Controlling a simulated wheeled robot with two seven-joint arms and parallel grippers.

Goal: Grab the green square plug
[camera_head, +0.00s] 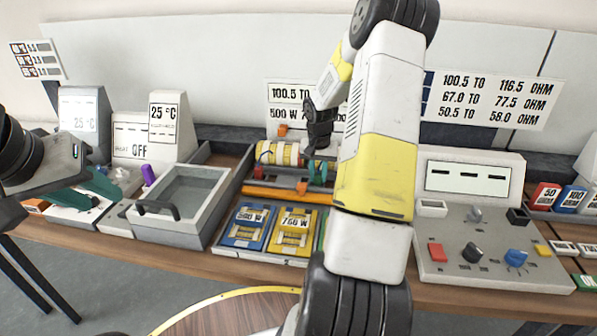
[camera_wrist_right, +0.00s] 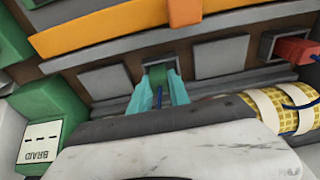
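The green square plug (camera_wrist_right: 158,72) sits in a grey square socket in the right wrist view. My right gripper (camera_wrist_right: 160,88) has its two teal fingers apart, with the fingertips at the near edge of the plug. Whether they touch it I cannot tell. In the head view my right gripper (camera_head: 318,140) points down over the parts rack, and its tips are hard to make out. My left gripper (camera_head: 82,188) is at the far left, its teal fingers apart and seemingly empty.
A red plug (camera_wrist_right: 297,50) sits in a socket to the right. A yellow-and-white roll (camera_wrist_right: 285,110) is close to my right gripper. A green braid box (camera_wrist_right: 42,115) is at left. An orange bar (camera_wrist_right: 110,25) runs behind. A grey basin (camera_head: 190,195) and control panel (camera_head: 490,240) flank the rack.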

